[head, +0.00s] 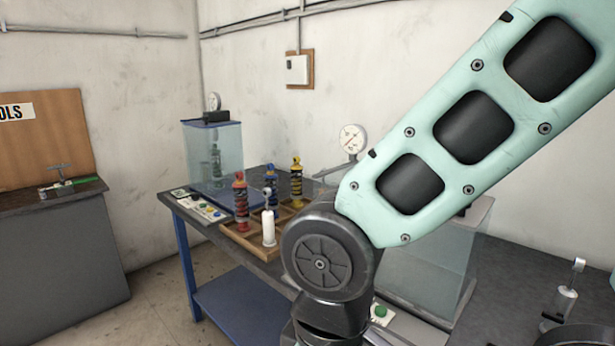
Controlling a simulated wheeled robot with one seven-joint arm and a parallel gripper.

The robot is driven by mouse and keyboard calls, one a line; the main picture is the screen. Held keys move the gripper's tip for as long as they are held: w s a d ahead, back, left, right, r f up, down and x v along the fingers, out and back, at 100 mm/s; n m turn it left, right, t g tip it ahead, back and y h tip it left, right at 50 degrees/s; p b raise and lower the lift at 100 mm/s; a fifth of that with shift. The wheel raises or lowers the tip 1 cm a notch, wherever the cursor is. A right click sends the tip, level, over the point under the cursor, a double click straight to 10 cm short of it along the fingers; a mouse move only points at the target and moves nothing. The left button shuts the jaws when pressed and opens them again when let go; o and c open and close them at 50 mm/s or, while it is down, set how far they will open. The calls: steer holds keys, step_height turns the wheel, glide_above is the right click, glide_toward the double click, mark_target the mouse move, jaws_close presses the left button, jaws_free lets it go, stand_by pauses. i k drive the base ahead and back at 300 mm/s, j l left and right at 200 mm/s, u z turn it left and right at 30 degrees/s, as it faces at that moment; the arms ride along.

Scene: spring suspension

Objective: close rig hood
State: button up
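A clear box-shaped hood with a dark blue top (200,158) stands at the far left end of the workbench, with a coil-spring shock visible through its wall. A second clear hood (455,262) stands on the bench to the right, largely hidden behind my arm. I cannot tell which one is the rig hood of the task, nor whether either is open or shut. My arm crosses the right half of the head view, coming down from the upper right. My gripper is below the bottom edge and out of view.
A wooden tray (242,238) on the bench (172,200) holds red, blue and yellow shocks and a white cylinder. A button panel (205,209) lies left of it. A round gauge (351,139) stands behind. A grey tool cabinet (60,255) is at left, with open floor between.

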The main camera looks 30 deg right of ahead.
mark_target(471, 217)
steer(key=j+z, duration=0.15)
steer(key=z, duration=0.15)
steer(key=j+z, duration=0.3)
steer(key=i+j+z, duration=0.1)
steer(key=i+j, duration=0.05)
steer(key=i, duration=0.05)
